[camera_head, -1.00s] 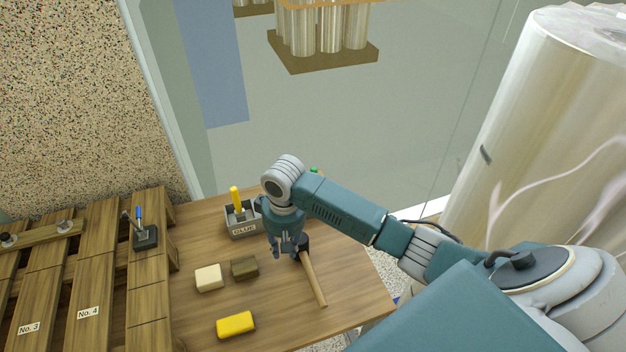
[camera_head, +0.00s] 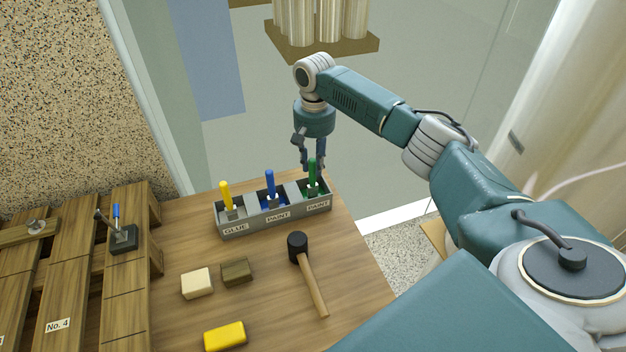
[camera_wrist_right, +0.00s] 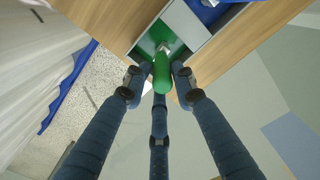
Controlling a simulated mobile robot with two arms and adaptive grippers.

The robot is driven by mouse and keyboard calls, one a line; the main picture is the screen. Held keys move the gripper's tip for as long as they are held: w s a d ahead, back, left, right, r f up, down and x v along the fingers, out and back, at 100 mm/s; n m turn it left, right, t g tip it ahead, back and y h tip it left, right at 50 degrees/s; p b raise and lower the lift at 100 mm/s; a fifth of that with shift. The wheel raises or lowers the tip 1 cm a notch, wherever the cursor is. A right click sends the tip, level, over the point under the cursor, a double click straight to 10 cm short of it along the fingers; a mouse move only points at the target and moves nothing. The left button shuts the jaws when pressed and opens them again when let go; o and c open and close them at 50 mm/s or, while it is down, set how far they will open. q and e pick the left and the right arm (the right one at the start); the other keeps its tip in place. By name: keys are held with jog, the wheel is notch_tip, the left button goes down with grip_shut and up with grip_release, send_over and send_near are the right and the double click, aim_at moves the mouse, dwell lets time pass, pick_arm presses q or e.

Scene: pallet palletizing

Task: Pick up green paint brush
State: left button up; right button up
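The green paint brush (camera_head: 312,178) stands upright in the right compartment of a grey three-compartment box (camera_head: 245,228), in a section labelled PAINT. My right gripper (camera_head: 314,163) is directly above it, pointing down. In the right wrist view the green handle (camera_wrist_right: 161,74) lies between the spread fingers of the right gripper (camera_wrist_right: 160,86), with gaps visible on both sides. The gripper looks open and not closed on the handle. The bristles are hidden in the box. My left gripper is not in view.
A blue brush (camera_head: 270,186) and a yellow brush (camera_head: 225,196) stand in the neighbouring compartments. A mallet (camera_head: 311,280), a cream block (camera_head: 197,284), a dark brown block (camera_head: 237,271) and a yellow block (camera_head: 224,336) lie on the wooden table (camera_head: 270,310). Pallet slats (camera_head: 127,290) are at left.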

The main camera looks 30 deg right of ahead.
aim_at(313, 190)
jog(key=shift+w+f, duration=0.15)
jog(key=shift+f, duration=0.6)
jog(key=f, duration=0.4)
jog(key=shift+s+a+f+p, duration=0.1)
jog(key=shift+s+a+p, duration=0.2)
jog(key=shift+s+a, duration=0.05)
jog(key=shift+f, duration=0.4)
jog(key=shift+r, duration=0.1)
jog(key=shift+c, duration=0.5)
grip_shut()
